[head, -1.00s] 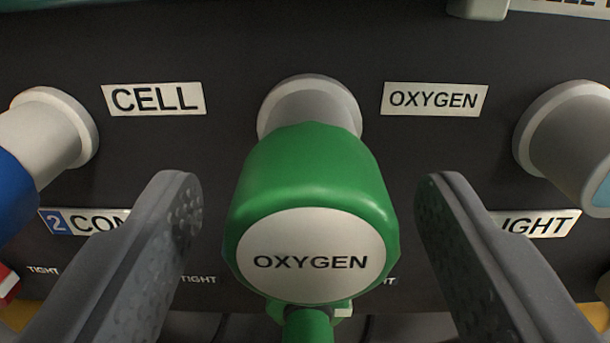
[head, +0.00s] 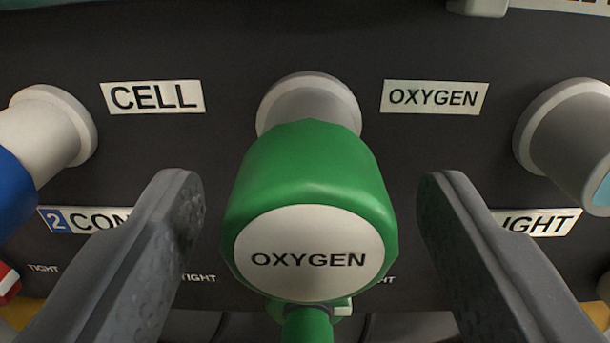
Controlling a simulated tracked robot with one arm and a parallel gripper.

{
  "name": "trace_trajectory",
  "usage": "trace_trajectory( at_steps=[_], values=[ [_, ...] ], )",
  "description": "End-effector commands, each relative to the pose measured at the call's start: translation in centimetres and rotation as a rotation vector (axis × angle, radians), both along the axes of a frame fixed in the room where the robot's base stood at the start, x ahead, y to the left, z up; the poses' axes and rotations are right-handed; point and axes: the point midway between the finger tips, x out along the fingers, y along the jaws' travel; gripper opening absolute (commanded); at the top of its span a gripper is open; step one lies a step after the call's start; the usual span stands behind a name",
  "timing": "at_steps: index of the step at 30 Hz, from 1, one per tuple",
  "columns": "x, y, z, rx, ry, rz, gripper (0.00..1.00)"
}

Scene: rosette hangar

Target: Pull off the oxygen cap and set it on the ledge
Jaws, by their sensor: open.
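The green oxygen cap (head: 312,180) sits on a pale grey round fitting (head: 308,102) that sticks out from the dark panel. Its white end face reads OXYGEN. A green part hangs from its underside at the bottom of the view. My gripper (head: 310,195) is open, with one grey finger on each side of the cap. A gap shows between each finger and the cap. No ledge can be made out for sure.
A blue-capped fitting (head: 50,135) stands at the left and another pale fitting (head: 570,145) at the right. The dark panel (head: 230,50) carries a CELL label (head: 153,97) and an OXYGEN label (head: 435,97). Lower labels are partly hidden behind my fingers.

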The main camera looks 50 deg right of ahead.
Motion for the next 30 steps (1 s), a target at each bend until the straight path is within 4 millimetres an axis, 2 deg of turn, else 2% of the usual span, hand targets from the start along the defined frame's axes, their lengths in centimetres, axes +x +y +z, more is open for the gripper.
trace_trajectory(
  at_steps=[9,15,16,30],
  values=[
    [0.00,-0.01,0.01,0.000,0.000,0.000,0.60],
    [0.00,-0.02,0.03,0.000,0.000,0.000,0.04],
    [0.00,-0.02,0.03,0.000,0.000,0.000,0.00],
    [-0.39,0.49,0.50,-0.001,0.001,0.001,0.00]
  ],
)
